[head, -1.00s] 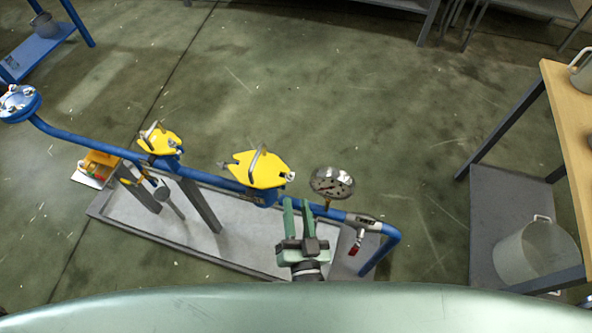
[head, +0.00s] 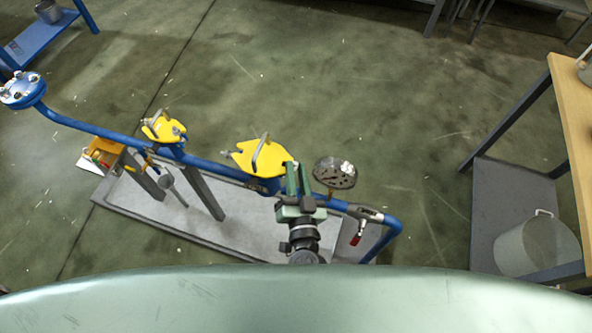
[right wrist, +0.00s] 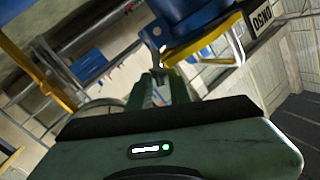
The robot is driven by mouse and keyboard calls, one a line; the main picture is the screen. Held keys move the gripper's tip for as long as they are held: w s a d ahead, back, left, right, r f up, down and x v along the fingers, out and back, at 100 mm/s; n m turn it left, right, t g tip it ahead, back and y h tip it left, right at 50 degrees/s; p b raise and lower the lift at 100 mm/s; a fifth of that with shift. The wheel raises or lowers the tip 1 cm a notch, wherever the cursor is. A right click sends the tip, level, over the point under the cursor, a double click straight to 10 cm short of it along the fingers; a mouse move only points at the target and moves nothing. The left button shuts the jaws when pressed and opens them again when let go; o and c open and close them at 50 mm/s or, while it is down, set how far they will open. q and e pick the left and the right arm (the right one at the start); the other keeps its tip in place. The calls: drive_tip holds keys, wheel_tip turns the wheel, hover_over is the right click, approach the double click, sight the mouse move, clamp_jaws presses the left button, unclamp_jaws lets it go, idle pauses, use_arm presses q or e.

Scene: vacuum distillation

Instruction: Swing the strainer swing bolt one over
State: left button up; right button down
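The larger yellow cover (head: 244,160) sits on the blue pipe line and has a bar handle on top. Its right end, with a grey metal swing bolt, is partly hidden by my right gripper (head: 297,170). The fingertips are at that end, and the fingers look close together. In the right wrist view, the fingers (right wrist: 160,90) point at a small grey metal bolt (right wrist: 156,58) hanging beside the cover's yellow edge (right wrist: 205,47). I cannot tell whether they grip it. Another bolt (head: 227,153) shows at the cover's left end. My left gripper is out of view.
A red-handled valve (head: 358,232) is farther right. A smaller yellow cover (head: 160,128) is to the left. A wooden-topped bench (head: 572,120) stands at the right. Floor behind the pipe is clear.

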drive_tip(key=shift+r+p, duration=0.25)
drive_tip(key=shift+p, duration=0.25)
drive_tip(key=n+p, duration=0.1)
drive_tip(key=p, duration=0.2)
drive_tip(key=a+r+n+g+p, duration=0.1)
drive_tip(key=p, duration=0.2)
drive_tip(key=a+n+p, duration=0.1)
drive_tip(key=p, duration=0.3)
drive_tip(key=shift+w+a+r+n+g+h, duration=0.1)
drive_tip(key=shift+w+r+n+g+h, duration=0.05)
drive_tip(key=shift+w+n+g+h, duration=0.25)
drive_tip(key=shift+a, duration=0.15)
drive_tip(key=shift+a+f+n, duration=0.1)
drive_tip(key=shift+f+n, duration=0.2)
drive_tip(key=shift+n, duration=0.1)
drive_tip(key=c, duration=1.5)
unclamp_jaws()
drive_tip(key=shift+c, duration=0.2)
